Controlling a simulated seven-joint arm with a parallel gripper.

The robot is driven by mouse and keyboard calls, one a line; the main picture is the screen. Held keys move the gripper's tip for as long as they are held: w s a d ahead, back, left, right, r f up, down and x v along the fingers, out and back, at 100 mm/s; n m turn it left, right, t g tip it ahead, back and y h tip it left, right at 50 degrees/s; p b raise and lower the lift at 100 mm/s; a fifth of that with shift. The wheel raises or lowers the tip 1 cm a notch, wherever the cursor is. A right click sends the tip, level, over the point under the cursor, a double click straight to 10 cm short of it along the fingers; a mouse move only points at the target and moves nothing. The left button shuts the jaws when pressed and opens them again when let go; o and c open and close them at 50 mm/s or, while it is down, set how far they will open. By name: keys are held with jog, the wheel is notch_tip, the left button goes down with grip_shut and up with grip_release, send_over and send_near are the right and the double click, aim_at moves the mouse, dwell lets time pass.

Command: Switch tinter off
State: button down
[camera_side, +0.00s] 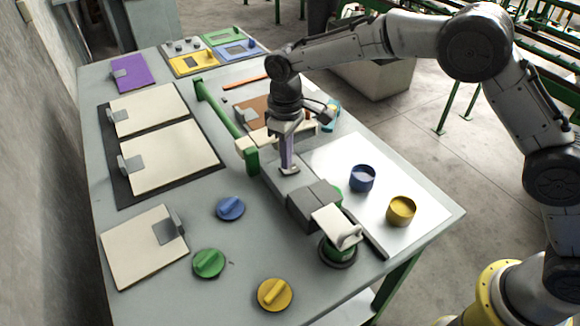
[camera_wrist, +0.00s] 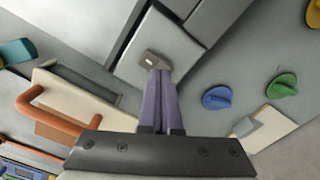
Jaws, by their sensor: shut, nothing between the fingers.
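I cannot tell for sure which thing is the tinter. A grey flat plate (camera_wrist: 185,55) bearing a small grey block (camera_wrist: 152,60) lies under my fingertips in the wrist view. My gripper (camera_side: 289,168) has purple fingers pressed together, pointing down at this plate in the side view. In the wrist view the fingertips (camera_wrist: 158,72) are at the block; I cannot tell whether they touch it. Blue (camera_side: 230,208), green (camera_side: 208,263) and yellow (camera_side: 274,294) knobs are on the table to the left and front. Yellow (camera_side: 193,62), green and blue panels stand at the far end.
A grey machine with a white handle (camera_side: 337,222) and green base stands in front of my gripper. Blue (camera_side: 362,178) and yellow (camera_side: 401,210) cups stand on a white sheet to the right. A green-ended bar (camera_side: 220,108) runs behind left. Cream boards (camera_side: 170,155) lie at left.

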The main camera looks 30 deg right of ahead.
jog(key=shift+f, duration=0.75)
dwell(0.3)
jog(key=shift+r, duration=3.6)
